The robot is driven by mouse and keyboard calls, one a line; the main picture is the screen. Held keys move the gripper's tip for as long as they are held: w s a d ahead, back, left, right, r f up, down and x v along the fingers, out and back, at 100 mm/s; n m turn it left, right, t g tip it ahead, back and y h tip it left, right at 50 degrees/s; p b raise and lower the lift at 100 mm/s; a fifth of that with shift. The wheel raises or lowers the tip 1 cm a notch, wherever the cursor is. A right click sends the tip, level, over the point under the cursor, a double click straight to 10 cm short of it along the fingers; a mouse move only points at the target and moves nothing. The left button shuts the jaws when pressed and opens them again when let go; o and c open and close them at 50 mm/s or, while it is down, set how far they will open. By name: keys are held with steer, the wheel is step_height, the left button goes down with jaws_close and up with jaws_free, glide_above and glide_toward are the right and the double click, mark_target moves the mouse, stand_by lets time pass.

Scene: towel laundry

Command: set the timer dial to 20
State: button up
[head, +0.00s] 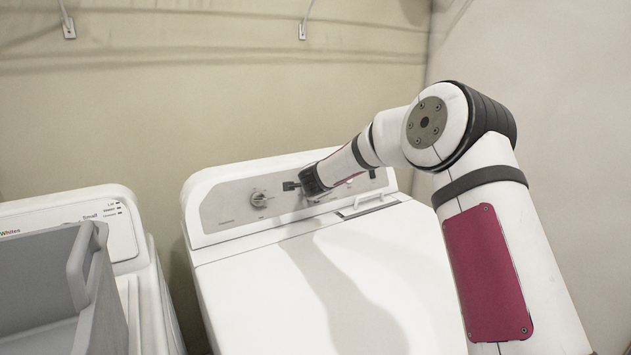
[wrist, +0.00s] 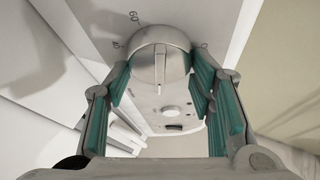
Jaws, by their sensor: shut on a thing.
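The timer dial (wrist: 160,52) is a round silver knob with a raised grip bar and a dark line near the bar's lower end in the wrist view. A printed 60 (wrist: 133,16) is beside its upper left rim, with smaller marks to its left and right that I cannot read surely. My gripper (wrist: 161,78) has its teal-padded fingers on either side of the dial, shut on it. In the head view my gripper (head: 306,186) is at the dryer's control panel and hides the dial. I cannot tell the exact setting.
The panel (head: 222,210) belongs to a white dryer (head: 250,275). Another knob (head: 259,198) is left of my gripper. A white washer (head: 118,225) with a grey basket (head: 100,290) stands at the left. The wall is close behind.

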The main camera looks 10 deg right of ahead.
stand_by(0.4)
steer(key=o, duration=1.2)
steer(key=shift+c, duration=0.2)
steer(key=v, duration=1.2)
steer(key=shift+a, duration=0.1)
